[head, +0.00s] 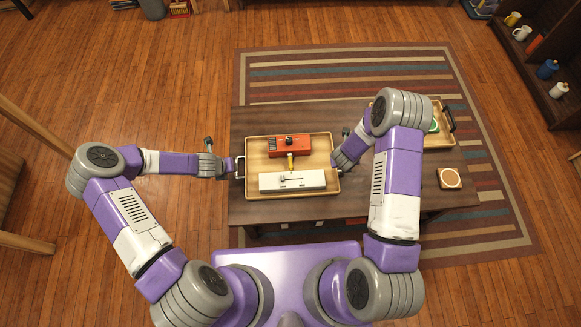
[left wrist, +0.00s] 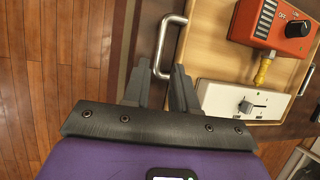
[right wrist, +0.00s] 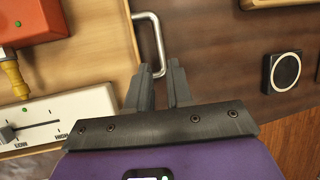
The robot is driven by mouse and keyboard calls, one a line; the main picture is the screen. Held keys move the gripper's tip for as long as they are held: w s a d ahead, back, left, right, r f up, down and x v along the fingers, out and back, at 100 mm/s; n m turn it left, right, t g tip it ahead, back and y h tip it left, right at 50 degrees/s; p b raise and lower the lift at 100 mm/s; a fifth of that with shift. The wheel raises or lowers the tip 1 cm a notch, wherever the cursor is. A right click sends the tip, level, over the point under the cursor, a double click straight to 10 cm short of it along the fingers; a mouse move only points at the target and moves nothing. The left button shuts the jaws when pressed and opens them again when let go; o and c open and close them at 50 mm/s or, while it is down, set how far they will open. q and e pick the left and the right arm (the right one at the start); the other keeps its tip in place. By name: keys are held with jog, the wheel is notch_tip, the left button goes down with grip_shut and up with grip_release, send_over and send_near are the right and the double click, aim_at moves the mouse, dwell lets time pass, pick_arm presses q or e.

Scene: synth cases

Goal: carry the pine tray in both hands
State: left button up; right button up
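The pine tray (head: 250,150) appears to rest on the dark table, with a metal handle at each end. It bears a red box with a black knob (head: 290,146), a white slider box (head: 292,181) and a yellow connector (head: 291,162) between them. My left gripper (left wrist: 160,66) is open at the tray's left handle (left wrist: 161,50), whose near end shows between the fingertips. My right gripper (right wrist: 160,67) is also open, at the right handle (right wrist: 151,36), whose near end shows between its fingertips. I cannot tell whether fingers touch either handle.
On the dark table (head: 400,210), a second wooden tray (head: 444,137) with a green item stands at right, partly behind my right arm. A square coaster-like item (head: 449,178) lies near the right edge. A striped rug (head: 350,62) lies beneath; a shelf (head: 537,75) stands far right.

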pick_arm(q)
jog(key=shift+f, duration=0.1)
pick_arm(e)
jog(key=shift+f, duration=0.1)
